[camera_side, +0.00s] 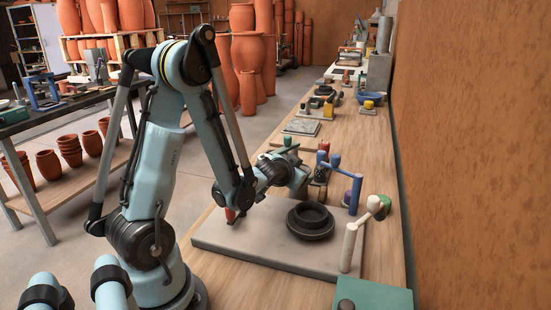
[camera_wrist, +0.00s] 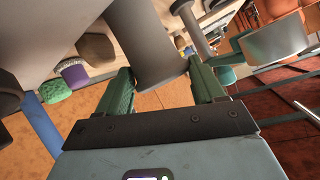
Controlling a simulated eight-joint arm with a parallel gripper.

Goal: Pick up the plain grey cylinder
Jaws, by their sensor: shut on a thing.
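The plain grey cylinder (camera_wrist: 150,40) is between the two green fingers of my gripper (camera_wrist: 158,70) in the wrist view. In the side view my gripper (camera_side: 301,180) is low over the workbench, beyond the dark round ring piece.
A dark ring piece (camera_side: 311,222) lies on a pale slab (camera_side: 225,240). A blue crank post (camera_side: 356,190) and a white crank post (camera_side: 348,248) stand to the right, near the brown wall. A green box (camera_side: 375,296) is at the front. Small tools crowd the bench behind.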

